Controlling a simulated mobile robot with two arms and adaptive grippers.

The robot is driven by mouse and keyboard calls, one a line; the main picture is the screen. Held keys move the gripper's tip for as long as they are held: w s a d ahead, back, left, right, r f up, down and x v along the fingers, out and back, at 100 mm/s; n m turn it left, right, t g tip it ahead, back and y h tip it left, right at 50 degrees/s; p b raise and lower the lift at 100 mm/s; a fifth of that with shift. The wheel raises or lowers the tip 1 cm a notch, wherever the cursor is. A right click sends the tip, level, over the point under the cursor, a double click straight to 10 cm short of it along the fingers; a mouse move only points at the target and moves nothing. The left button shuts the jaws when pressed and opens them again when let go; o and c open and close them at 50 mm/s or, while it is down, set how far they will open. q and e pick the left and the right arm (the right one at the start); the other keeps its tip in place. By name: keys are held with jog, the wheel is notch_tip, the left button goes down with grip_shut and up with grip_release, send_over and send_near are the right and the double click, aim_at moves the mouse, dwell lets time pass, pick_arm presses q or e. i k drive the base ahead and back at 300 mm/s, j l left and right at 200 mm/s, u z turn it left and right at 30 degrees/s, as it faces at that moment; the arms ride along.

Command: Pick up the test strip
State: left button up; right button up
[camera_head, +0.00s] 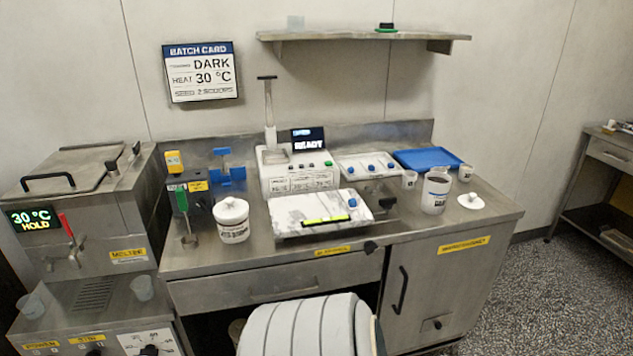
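A bright yellow-green strip with a dark end (326,220) lies on the white marbled slab (290,211) at the front middle of the steel counter. It may be the test strip; it is too small to read any marking.
A white machine (298,180) with a lit display stands behind the slab. A lidded white tub (232,221) stands left, a dark-filled white tub (435,192) right. A blue tray (426,159) lies at the back right. A steel melter (82,220) stands at far left.

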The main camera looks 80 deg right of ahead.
aim_at(351, 203)
jog(key=z, duration=2.95)
